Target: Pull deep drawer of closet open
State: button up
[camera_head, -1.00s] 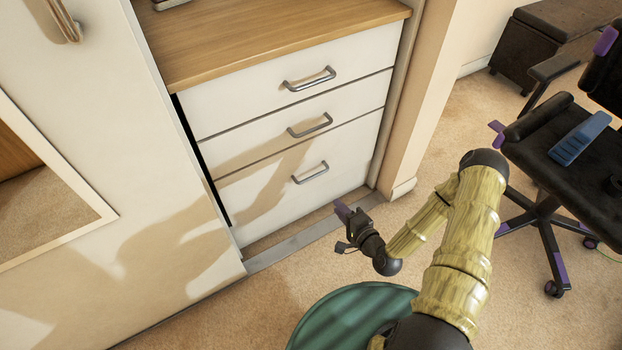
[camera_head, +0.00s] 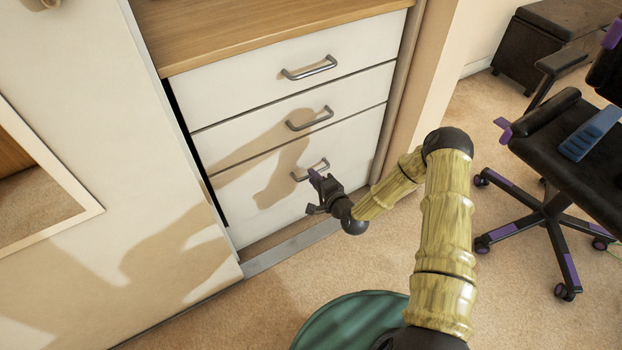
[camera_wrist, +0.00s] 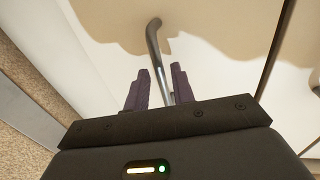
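The closet's deep drawer (camera_head: 262,205) is the lowest and tallest of three white drawers, and its front is flush with the others, shut. Its metal bar handle (camera_head: 301,175) is partly hidden behind my gripper (camera_head: 313,190) in the head view. In the wrist view the handle (camera_wrist: 153,38) runs from above down between the two purple fingers of my gripper (camera_wrist: 160,84). The fingers are apart, with a gap on the left of the bar and the right finger close to it. I cannot tell whether they touch the bar.
Two shallower drawers with handles (camera_head: 310,68) sit above, under a wooden top (camera_head: 270,30). A white panel with a mirror (camera_head: 40,185) stands left. A wheeled office chair (camera_head: 560,150) is at right.

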jog(key=shift+b+x, duration=0.3)
jog(key=shift+x, duration=1)
grip_shut()
